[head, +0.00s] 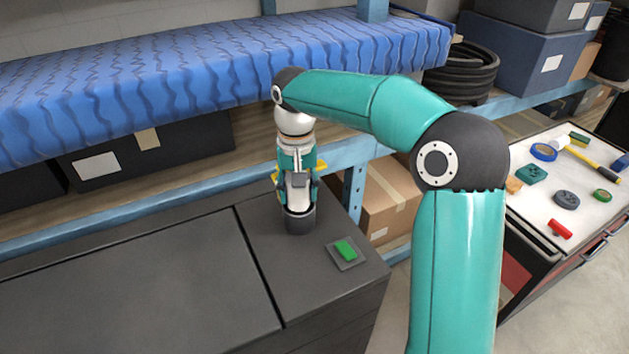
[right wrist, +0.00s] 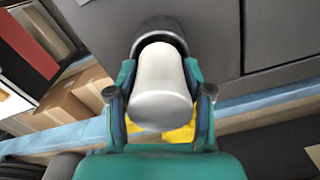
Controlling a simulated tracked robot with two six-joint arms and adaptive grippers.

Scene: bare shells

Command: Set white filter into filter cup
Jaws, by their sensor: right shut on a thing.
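The white filter (right wrist: 160,85) is a pale cylinder held between the two fingers of my right gripper (right wrist: 160,96). In the head view the filter (head: 298,197) shows just below my right gripper (head: 298,184), which points down. The dark grey filter cup (head: 300,221) stands on the dark bench top, directly under the filter. In the right wrist view the filter's far end lies within the dark rim of the cup (right wrist: 158,27). How deep it sits in the cup is hidden. My left gripper is not in view.
A green block on a small grey plate (head: 346,252) lies right of the cup. A blue-covered shelf (head: 180,65) runs behind the bench (head: 120,280). A white-topped cart (head: 540,205) with several small items stands at the right. The bench's left part is clear.

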